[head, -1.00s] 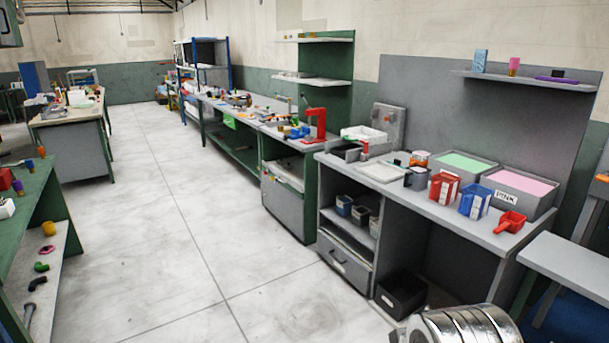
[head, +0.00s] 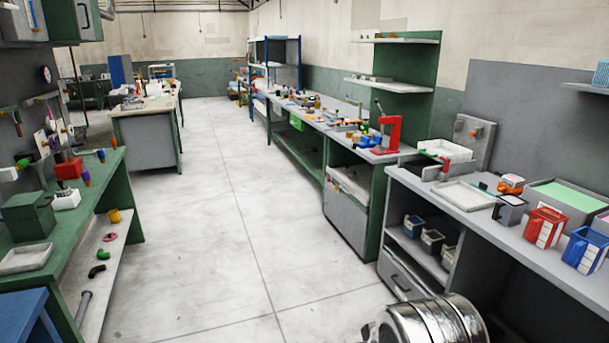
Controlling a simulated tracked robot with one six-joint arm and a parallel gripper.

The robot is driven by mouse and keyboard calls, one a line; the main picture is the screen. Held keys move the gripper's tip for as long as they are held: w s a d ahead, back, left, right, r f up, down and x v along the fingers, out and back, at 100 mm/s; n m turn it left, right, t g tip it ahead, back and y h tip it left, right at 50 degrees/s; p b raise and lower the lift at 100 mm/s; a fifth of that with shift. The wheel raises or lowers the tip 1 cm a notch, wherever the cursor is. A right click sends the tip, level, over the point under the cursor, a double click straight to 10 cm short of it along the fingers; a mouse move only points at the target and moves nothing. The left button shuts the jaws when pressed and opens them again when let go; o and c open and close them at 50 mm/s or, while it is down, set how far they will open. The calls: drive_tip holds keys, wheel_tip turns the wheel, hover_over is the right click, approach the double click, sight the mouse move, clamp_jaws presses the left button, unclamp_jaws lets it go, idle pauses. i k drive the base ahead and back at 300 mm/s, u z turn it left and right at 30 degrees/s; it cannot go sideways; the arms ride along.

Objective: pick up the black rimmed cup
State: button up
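A small grey cup with a black rim (head: 510,210) stands upright on the grey workbench (head: 455,196) at the right. It is left of a red container with a white label (head: 545,227) and in front of a small orange item (head: 510,185). It looks like the black rimmed cup, but it is small in the picture. My gripper is not in view. Only a shiny metal part of my arm shows at the bottom, apart from the cup.
A blue container (head: 586,249) and a box with green filling (head: 568,194) stand further right on the bench. A white tray (head: 466,196) lies left of the cup. Small bins (head: 432,240) sit on the shelf below. The floor aisle (head: 225,230) is clear.

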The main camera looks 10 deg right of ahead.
sight(509, 208)
drive_tip(key=u, duration=0.1)
drive_tip(key=i, duration=2.1)
drive_tip(key=z, duration=0.85)
drive_tip(key=i, duration=0.65)
drive_tip(key=z, duration=0.8)
drive_tip(key=i, duration=0.95)
drive_tip(key=z, duration=0.1)
